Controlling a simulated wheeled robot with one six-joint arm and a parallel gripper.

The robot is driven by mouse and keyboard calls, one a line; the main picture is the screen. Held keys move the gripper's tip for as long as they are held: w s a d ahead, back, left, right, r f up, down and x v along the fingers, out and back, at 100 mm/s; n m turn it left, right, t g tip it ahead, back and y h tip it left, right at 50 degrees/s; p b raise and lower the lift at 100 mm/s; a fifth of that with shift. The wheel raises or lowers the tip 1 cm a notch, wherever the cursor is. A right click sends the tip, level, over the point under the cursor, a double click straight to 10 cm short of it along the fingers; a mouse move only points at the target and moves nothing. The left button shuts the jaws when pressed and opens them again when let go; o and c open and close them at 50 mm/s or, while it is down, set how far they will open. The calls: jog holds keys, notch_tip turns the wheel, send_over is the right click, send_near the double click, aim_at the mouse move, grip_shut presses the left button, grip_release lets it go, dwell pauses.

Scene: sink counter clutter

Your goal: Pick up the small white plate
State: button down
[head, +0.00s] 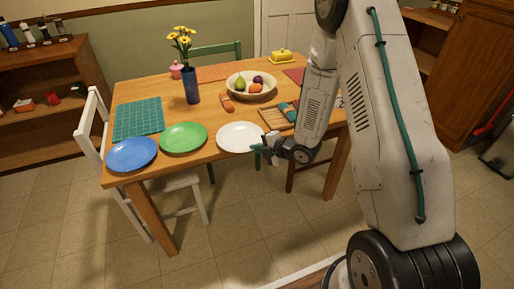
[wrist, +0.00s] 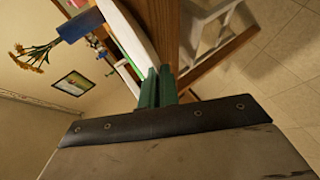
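The small white plate (head: 238,135) lies at the table's front edge, right of a green plate, and looks flat. In the wrist view the white plate (wrist: 130,35) shows nearly edge-on, running down to my green fingertips. My gripper (head: 257,148) is at the plate's front right rim. In the wrist view my gripper (wrist: 158,72) has its two fingers close together with a thin gap, and the plate's rim runs in between them. The exact contact is hidden by the fingers.
A green plate (head: 184,137) and a blue plate (head: 132,154) lie to the left. White chairs (head: 91,130) are at the left and under the table.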

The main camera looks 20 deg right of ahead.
jog(key=shift+s+a, duration=0.1)
jog(key=shift+s, duration=0.05)
jog(key=c, duration=1.6)
grip_release()
jog(key=v, duration=0.8)
jog(key=shift+o, duration=0.2)
